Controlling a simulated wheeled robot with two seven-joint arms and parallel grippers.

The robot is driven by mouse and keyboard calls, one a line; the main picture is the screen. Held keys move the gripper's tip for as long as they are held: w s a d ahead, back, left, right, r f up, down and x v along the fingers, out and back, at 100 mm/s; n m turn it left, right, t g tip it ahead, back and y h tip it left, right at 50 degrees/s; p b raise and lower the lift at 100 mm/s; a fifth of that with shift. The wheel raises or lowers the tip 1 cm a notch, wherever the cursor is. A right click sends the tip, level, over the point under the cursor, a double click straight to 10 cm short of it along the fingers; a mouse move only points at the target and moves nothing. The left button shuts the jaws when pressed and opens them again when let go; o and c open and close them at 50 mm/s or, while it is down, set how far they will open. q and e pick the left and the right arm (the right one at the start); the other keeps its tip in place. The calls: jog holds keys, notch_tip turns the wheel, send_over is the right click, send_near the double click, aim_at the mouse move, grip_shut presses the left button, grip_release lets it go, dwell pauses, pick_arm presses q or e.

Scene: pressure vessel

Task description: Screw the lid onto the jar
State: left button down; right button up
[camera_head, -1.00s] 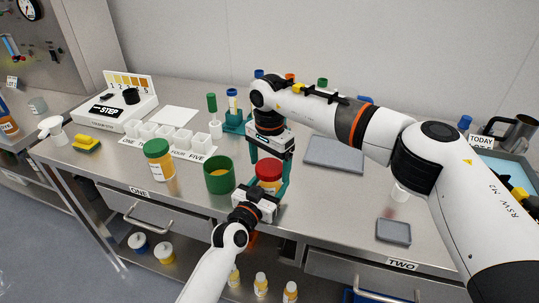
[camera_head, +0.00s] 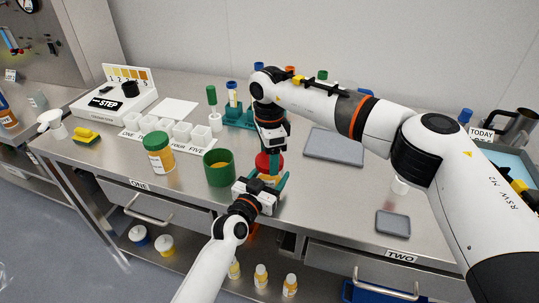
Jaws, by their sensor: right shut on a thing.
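The jar (camera_head: 267,178) stands at the front of the steel table, mostly hidden, with a strip of orange showing below the red lid (camera_head: 262,161). The lid sits at the top of the jar; whether its thread is engaged cannot be seen. My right gripper (camera_head: 275,161) points straight down from above and is shut on the red lid, one teal finger covering its right side. My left gripper (camera_head: 270,179) reaches in from the front, low down, its teal fingers around the jar and apparently shut on it.
A green open container (camera_head: 219,171) stands close to the left of the jar, with a green-lidded jar (camera_head: 159,153) further left. A teal rack (camera_head: 238,116) is behind. A grey tray (camera_head: 334,145) lies to the right.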

jog(key=m, duration=0.6)
jog(key=shift+m, duration=0.3)
jog(key=m, duration=1.2)
jog(key=o, duration=1.2)
jog(key=shift+r, duration=0.1)
notch_tip(320, 180, up, 12)
jog(key=shift+f, duration=0.1)
